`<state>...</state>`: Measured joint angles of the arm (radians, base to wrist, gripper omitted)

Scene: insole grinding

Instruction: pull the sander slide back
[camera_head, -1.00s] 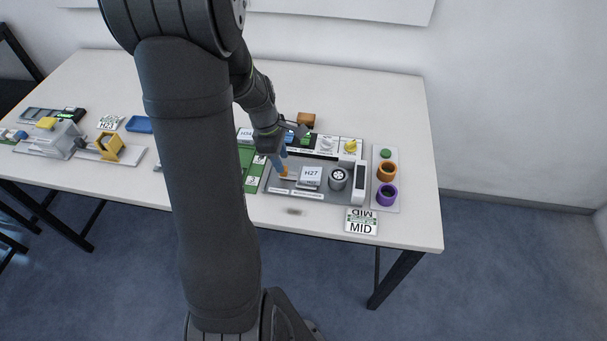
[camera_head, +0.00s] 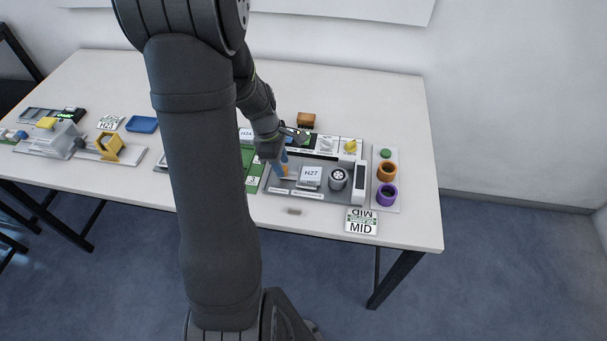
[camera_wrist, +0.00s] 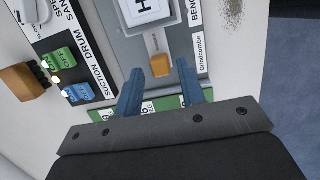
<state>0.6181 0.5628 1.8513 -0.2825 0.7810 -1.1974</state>
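The sander slide carries a white block marked H27 (camera_head: 312,174) on the grey sander base (camera_head: 272,184). A small orange handle (camera_head: 285,170) sits at its left end. In the wrist view the orange handle (camera_wrist: 160,66) stands in front of the white block (camera_wrist: 150,12), partly cut off by the top edge. My gripper (camera_wrist: 160,68) has two blue fingers, set apart on either side of the handle near their tips. Small gaps seem to show beside it, and I cannot tell whether either finger touches. In the head view my gripper (camera_head: 281,160) is mostly hidden by my wrist.
A grey round drum (camera_head: 338,178) stands right of the block. Behind are a labelled switch panel (camera_head: 326,146) and a brown-orange box (camera_head: 306,120). Orange (camera_head: 386,172) and purple (camera_head: 387,194) rings lie at the right. A MID card (camera_head: 361,221) lies near the table's front edge.

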